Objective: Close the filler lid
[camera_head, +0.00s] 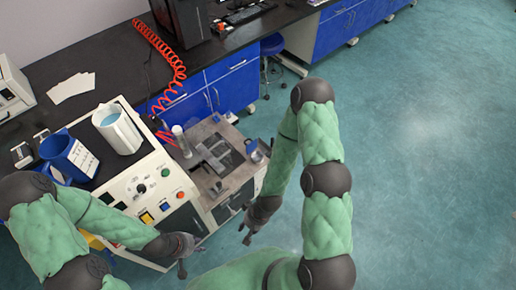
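The rheometer (152,187) stands at centre left, with a pale front panel of knobs and coloured buttons. Its work surface (232,177) carries a dark plate (217,152), a clear cylinder (181,141) and a small clear cup with blue (255,151). I cannot make out for certain which part is the filler lid or how it stands. My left gripper (189,259) is in front of the panel, low in the picture, apart from the work surface; its finger opening is unclear. My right gripper (246,233) hangs in front of the machine's right side, fingers apart and empty.
A white pitcher with blue liquid (118,130) and a blue container (66,157) stand on the black top at left. A red coiled hose (166,55) hangs behind. Blue cabinets (235,82) line the back. The floor at right (430,170) is clear.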

